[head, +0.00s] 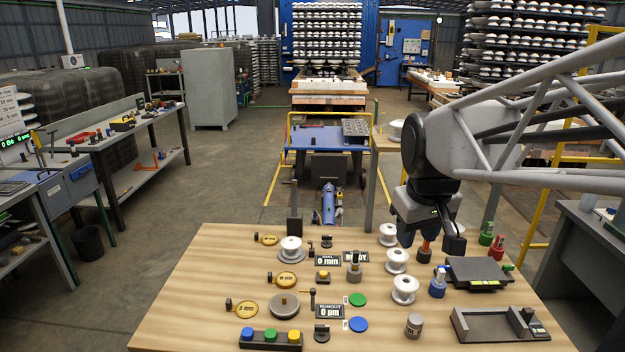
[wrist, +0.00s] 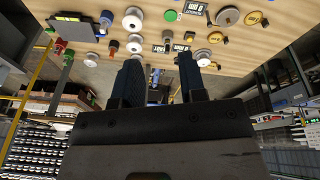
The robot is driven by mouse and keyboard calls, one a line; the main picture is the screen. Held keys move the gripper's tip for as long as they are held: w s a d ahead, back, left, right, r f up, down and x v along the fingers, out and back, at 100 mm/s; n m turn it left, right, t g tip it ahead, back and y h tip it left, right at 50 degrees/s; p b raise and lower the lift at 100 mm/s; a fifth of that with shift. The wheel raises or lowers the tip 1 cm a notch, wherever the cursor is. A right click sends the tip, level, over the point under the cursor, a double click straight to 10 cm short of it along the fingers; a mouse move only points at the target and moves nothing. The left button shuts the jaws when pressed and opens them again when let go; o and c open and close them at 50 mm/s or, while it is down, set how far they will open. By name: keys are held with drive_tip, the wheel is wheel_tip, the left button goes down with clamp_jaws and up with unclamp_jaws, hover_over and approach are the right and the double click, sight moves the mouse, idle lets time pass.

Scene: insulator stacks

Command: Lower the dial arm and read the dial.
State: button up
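My gripper (head: 430,241) is above the right part of the wooden table. In the wrist view its two fingers (wrist: 159,62) are spread with nothing held between them. Left of it on the table, a small dark upright post with a short arm (head: 312,300) stands between a grey round plate (head: 284,305) and a display reading "RUNOUT 0 µm" (head: 329,312). I cannot tell for sure that it is the dial arm. A similar post (head: 311,248) stands by a "0 mm" display (head: 327,258). My gripper is apart from all of these.
A white insulator (head: 291,250) sits on a grey base; several others, such as this one (head: 404,290), stand mid-table. Gold tags (head: 245,308), a button box (head: 270,338), a blue-based stamp (head: 437,282) and a dark tray (head: 500,325) are around.

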drive_tip(key=w+a+r+n, duration=0.2)
drive_tip(key=w+a, duration=0.1)
drive_tip(key=w, duration=0.5)
drive_tip(key=w+a+r+n, duration=0.1)
drive_tip(key=w+a+n, duration=0.1)
drive_tip(key=w, duration=0.6)
drive_tip(key=n, duration=1)
hover_over(285, 183)
drive_tip(key=s, duration=0.2)
drive_tip(key=s+f+x, duration=0.1)
drive_tip(key=s+x, duration=0.2)
drive_tip(key=x, duration=1)
drive_tip(key=shift+w+r, duration=0.25)
drive_tip(key=shift+f, duration=0.15)
drive_tip(key=shift+x, duration=3.75)
